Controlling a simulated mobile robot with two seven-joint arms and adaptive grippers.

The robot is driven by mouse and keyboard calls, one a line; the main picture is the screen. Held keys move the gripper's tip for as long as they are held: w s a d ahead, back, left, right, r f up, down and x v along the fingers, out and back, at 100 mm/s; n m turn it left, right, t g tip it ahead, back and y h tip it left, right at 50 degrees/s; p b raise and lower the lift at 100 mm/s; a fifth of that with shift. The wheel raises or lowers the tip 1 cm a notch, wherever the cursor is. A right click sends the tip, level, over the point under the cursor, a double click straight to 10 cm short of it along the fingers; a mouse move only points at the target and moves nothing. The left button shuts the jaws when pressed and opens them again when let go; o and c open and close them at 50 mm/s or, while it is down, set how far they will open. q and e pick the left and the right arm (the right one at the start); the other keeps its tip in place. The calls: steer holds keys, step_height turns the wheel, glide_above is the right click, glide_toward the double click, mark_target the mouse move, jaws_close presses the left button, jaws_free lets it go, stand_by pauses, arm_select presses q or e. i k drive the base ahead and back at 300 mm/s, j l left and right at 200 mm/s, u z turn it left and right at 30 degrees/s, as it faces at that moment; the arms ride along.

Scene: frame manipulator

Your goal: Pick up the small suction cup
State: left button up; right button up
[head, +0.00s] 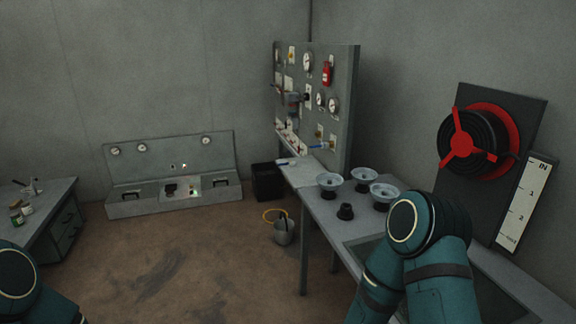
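Several suction cups stand on the grey table along the right wall in the head view. Neither gripper is in the picture.
The grey table (316,208) has a recess partly behind my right arm. A gauge panel (345,90) stands at its far end. A hose reel (470,140) hangs on the right wall. The middle floor is clear.

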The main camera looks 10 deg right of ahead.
mark_target(326, 181)
steer(key=i+j+z, duration=0.15)
steer(key=i+z, duration=0.35)
steer(key=i+j+z, duration=0.3)
steer(key=i+z, duration=0.15)
steer(key=i+j+z, duration=0.35)
steer(key=z, duration=0.15)
steer(key=i+j+z, duration=0.25)
steer(key=j+z, duration=0.25)
steer(key=j, duration=0.2)
steer(key=i+j+z, duration=0.15)
steer(key=j+z, duration=0.35)
steer(key=j, duration=0.15)
